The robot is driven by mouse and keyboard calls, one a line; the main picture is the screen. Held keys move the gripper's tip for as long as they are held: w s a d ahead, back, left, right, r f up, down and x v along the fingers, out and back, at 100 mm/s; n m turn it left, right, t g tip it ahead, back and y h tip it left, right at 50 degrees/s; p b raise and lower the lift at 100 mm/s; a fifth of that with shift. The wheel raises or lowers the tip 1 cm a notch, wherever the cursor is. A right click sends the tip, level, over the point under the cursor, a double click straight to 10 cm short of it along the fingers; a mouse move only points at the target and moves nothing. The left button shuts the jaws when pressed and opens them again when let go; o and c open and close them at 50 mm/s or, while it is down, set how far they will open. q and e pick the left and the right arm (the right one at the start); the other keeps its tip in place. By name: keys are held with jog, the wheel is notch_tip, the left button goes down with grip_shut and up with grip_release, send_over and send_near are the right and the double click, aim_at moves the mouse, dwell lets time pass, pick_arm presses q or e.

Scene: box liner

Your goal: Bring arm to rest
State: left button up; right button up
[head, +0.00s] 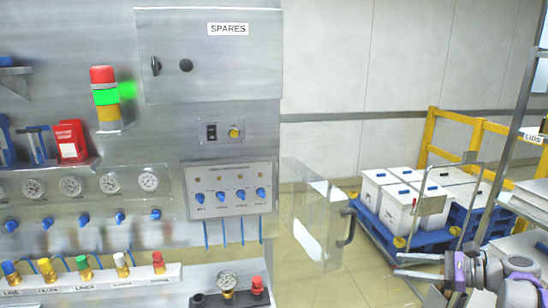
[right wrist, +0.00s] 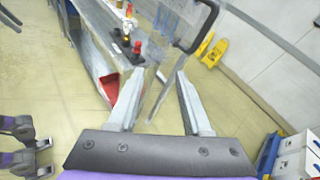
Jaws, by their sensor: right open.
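My right gripper (head: 399,265) is at the lower right of the head view, its fingers pointing left. In the right wrist view its two fingers (right wrist: 158,80) stand apart with nothing between them. Below and beyond them is tiled floor, with the clear panel and its dark handle (right wrist: 197,30) farther off. My left gripper does not show in the head view. Dark and purple parts of my own body show at the left edge of the right wrist view.
A grey machine panel (head: 150,140) with gauges and valves fills the left. A clear guard door (head: 315,215) with a dark handle stands open. White boxes (head: 395,205) sit on a blue pallet (head: 375,225) by a yellow rail (head: 455,117). A metal rack (head: 510,140) is at right.

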jog(key=s+a+f+n+g+h, duration=0.2)
jog(key=s+a+f+n+h, duration=0.1)
jog(key=s+a+f+n, duration=0.4)
jog(key=s+a+f+n+g+h, duration=0.25)
jog(key=s+a+f, duration=0.2)
jog(key=a, duration=0.45)
jog(key=s+f+n+t+h, duration=0.1)
jog(key=s+f+n+h, duration=0.2)
jog(key=s+n, duration=0.3)
jog(key=s+a+f+n+h, duration=0.1)
jog(key=s+f+n+h, duration=0.2)
jog(key=s+f+n, duration=0.2)
jog(key=shift+s+n+t, duration=0.35)
jog(key=shift+s+n, duration=0.3)
jog(key=shift+n, duration=0.5)
